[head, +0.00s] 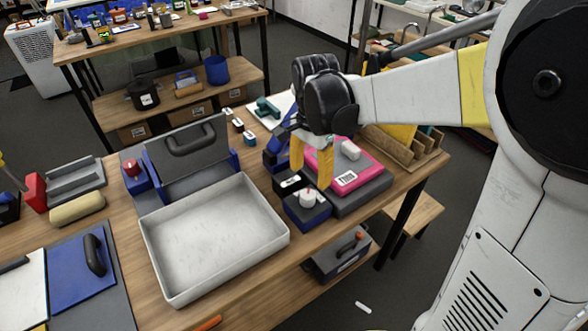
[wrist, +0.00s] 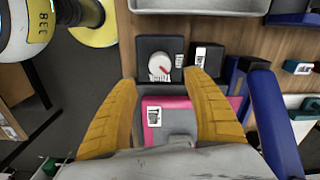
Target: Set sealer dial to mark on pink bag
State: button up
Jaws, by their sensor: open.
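The sealer dial is a light grey round knob (wrist: 159,63) with a red pointer, on a dark box (wrist: 146,46). In the wrist view the pointer slants down and right, and a printed scale shows below the knob. In the head view the knob (head: 307,196) sits on the blue-fronted box (head: 308,213). The pink bag (head: 361,178) lies on a grey slab behind the box and carries a white label (head: 344,180), also seen in the wrist view (wrist: 154,117); its print is too small to read. My gripper (wrist: 162,80) is open and empty, its yellow fingers either side of the knob's near side.
A small black box (wrist: 208,60) with a white label stands beside the dial box. A large white tray (head: 147,235) lies to the left. A wooden rack (head: 405,148) stands behind the bag. A blue upright part (wrist: 273,120) is close to my right finger.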

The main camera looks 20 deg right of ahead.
aim_at(308, 193)
notch_tip(308, 193, down, 9)
jog(key=b, duration=0.3)
jog(key=c, duration=1.2)
jog(key=shift+o, duration=0.2)
jog(key=shift+r+n, duration=0.1)
jog(key=shift+n, duration=0.3)
jog(key=n, duration=0.3)
jog(key=shift+p, duration=0.3)
jog(key=shift+a+n, duration=0.1)
jog(key=shift+n, duration=2.4)
